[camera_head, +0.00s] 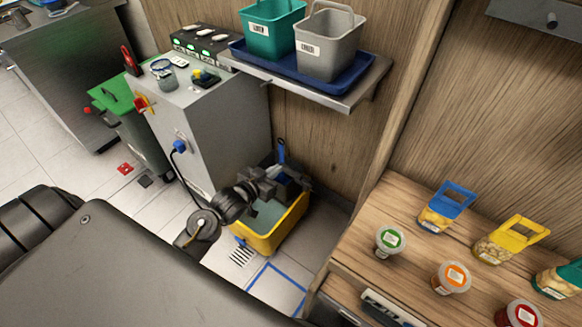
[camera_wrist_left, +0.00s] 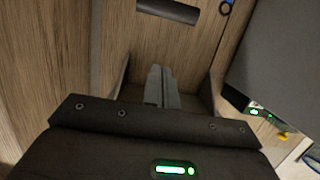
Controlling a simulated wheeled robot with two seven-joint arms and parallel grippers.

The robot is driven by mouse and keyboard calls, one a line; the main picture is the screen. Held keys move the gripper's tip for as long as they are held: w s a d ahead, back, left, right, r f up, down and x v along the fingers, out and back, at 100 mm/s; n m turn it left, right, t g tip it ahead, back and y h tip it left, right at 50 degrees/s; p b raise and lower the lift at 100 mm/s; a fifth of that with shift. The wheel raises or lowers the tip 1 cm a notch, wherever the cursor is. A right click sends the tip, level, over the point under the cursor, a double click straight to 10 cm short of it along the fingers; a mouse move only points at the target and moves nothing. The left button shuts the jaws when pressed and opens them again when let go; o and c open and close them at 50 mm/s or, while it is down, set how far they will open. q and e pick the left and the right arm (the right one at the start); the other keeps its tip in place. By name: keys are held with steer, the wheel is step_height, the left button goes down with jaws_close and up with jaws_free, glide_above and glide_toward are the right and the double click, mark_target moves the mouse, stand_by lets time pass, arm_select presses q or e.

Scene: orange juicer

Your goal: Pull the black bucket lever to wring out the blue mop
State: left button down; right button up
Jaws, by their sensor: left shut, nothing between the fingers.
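The yellow mop bucket (camera_head: 262,240) stands on the floor against the wooden wall, with greenish water inside and a dark wringer part (camera_head: 296,184) at its back right. My left gripper (camera_head: 284,171) is above the bucket's back part and hides much of the wringer. Its fingers are together and empty, and show in the left wrist view (camera_wrist_left: 162,88). A blue handle piece (camera_head: 281,150), perhaps the mop's, stands up behind it. A dark bar (camera_wrist_left: 168,11) lies beyond the fingertips, apart from them; I cannot tell whether it is the lever. The mop head is hidden. My right gripper is not in view.
A grey cabinet (camera_head: 232,125) stands left of the bucket. A metal shelf (camera_head: 345,101) with a blue tray overhangs behind it. A wooden counter (camera_head: 345,255) with jars is at the right.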

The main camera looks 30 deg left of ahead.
arm_select(q)
steer(key=shift+w, duration=0.15)
glide_above(289, 172)
steer(key=w, duration=0.3)
step_height(289, 172, down, 2)
steer(key=shift+s+d+f, duration=0.1)
steer(key=shift+s+f, duration=0.05)
steer(key=shift+f, duration=0.1)
steer(key=shift+s+f, duration=0.85)
steer(key=shift+f, duration=0.25)
steer(key=shift+s+f, duration=0.4)
steer(key=shift+f, duration=0.15)
steer(key=shift+s+a, duration=0.1)
steer(key=shift+a, duration=0.1)
